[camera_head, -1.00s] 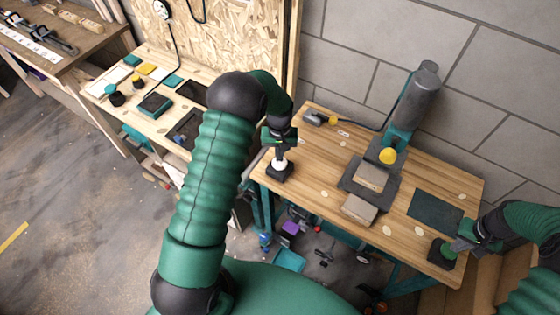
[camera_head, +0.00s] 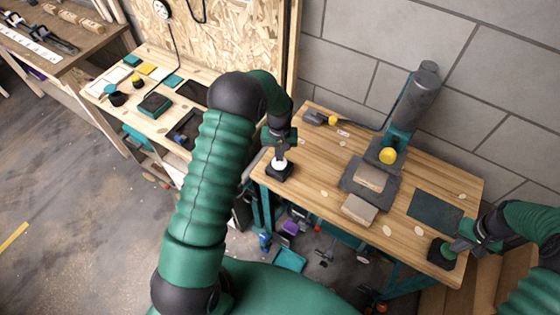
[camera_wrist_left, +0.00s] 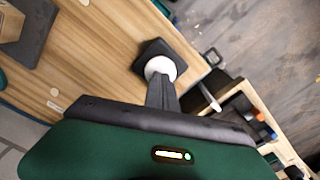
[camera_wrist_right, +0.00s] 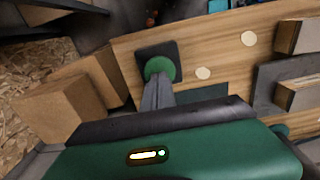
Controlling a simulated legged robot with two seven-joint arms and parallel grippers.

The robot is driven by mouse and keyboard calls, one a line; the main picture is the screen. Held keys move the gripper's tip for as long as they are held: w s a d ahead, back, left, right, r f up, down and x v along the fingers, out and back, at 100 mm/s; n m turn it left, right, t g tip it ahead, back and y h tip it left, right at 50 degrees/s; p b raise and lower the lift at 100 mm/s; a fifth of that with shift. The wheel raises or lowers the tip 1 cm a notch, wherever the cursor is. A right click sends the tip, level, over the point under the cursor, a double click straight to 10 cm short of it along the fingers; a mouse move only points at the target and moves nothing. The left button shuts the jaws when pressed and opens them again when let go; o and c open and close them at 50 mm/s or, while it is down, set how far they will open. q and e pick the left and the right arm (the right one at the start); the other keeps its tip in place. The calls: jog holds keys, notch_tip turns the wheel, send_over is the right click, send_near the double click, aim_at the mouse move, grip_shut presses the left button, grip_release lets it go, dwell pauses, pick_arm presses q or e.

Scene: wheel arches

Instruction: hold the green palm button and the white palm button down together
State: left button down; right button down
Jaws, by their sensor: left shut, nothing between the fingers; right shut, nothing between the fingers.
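The white palm button (camera_head: 279,164) sits on a dark square base at the left front corner of the wooden bench. My left gripper (camera_head: 281,153) is shut and empty, its tips at the top of this button. The left wrist view shows the white dome (camera_wrist_left: 160,67) just beyond the fingertips (camera_wrist_left: 160,80). The green palm button (camera_head: 447,252) sits on a dark base at the right front corner. My right gripper (camera_head: 455,247) is shut and empty, its tips at the green dome (camera_wrist_right: 160,68). The fingers partly cover both domes, and I cannot tell whether either is pressed down.
A grey and teal press (camera_head: 412,100) with a yellow knob stands at the back of the bench (camera_head: 320,190). Pale blocks (camera_head: 359,209) lie near its dark plate, and a dark mat (camera_head: 435,211) lies to the right. Cardboard boxes (camera_wrist_right: 60,110) stand beside the green button's corner.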

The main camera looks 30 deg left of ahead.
pick_arm(q)
jog(key=shift+f, duration=0.2)
jog(key=shift+f, duration=1)
pick_arm(e)
jog(key=shift+f, duration=1.2)
dwell(0.5)
dwell(0.6)
